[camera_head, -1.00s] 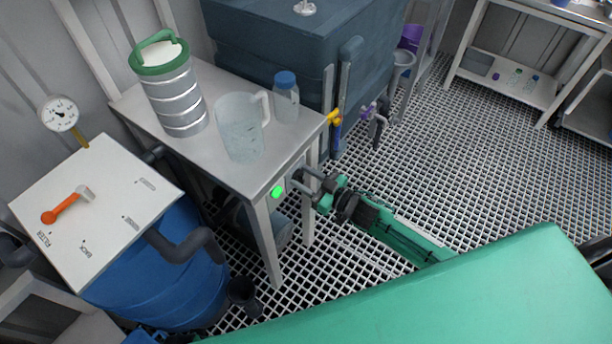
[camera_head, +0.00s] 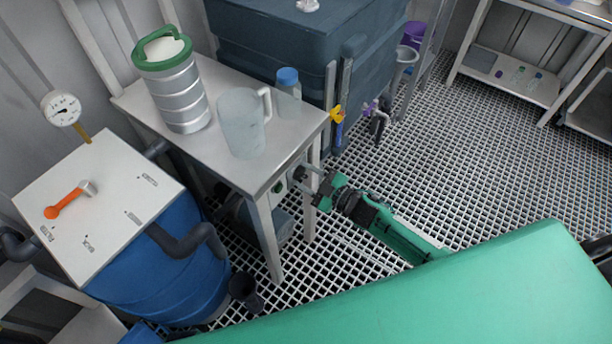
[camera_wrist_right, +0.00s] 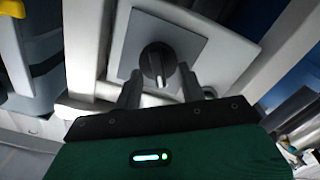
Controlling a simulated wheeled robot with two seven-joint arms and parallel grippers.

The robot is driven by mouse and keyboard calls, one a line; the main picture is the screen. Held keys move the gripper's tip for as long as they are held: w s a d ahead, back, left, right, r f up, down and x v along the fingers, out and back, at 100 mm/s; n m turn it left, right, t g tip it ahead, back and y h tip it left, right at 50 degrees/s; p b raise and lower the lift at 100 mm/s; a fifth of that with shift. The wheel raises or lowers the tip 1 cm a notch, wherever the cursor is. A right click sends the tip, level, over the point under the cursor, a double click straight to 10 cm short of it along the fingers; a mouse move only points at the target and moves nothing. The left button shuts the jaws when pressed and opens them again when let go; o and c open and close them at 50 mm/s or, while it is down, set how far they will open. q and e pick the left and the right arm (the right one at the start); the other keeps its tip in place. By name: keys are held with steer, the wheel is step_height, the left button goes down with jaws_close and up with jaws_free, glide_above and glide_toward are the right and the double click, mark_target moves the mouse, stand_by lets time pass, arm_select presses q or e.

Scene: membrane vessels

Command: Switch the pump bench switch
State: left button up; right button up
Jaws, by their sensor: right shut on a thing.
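In the head view the switch (camera_head: 300,172) is on the end of the metal bench (camera_head: 205,150), beside a small dark green lamp (camera_head: 278,187). My right gripper (camera_head: 313,182) reaches it from the right and is shut on the knob. The fingers partly cover it in the head view. My left gripper is not in view.
A blue barrel (camera_head: 165,270) with a white top and orange handle (camera_head: 70,200) stands left of the bench. A steel canister (camera_head: 175,90), a clear jug (camera_head: 242,125) and a blue-capped bottle (camera_head: 288,85) stand on the bench. The grating floor (camera_head: 460,160) at right is clear.

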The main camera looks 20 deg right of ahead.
steer(key=o, duration=1)
steer(key=shift+c, duration=0.2)
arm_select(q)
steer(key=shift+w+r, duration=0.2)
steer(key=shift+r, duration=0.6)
arm_select(e)
steer(key=v, duration=1.3)
steer(key=shift+s+d, duration=0.25)
steer(key=shift+s, duration=0.05)
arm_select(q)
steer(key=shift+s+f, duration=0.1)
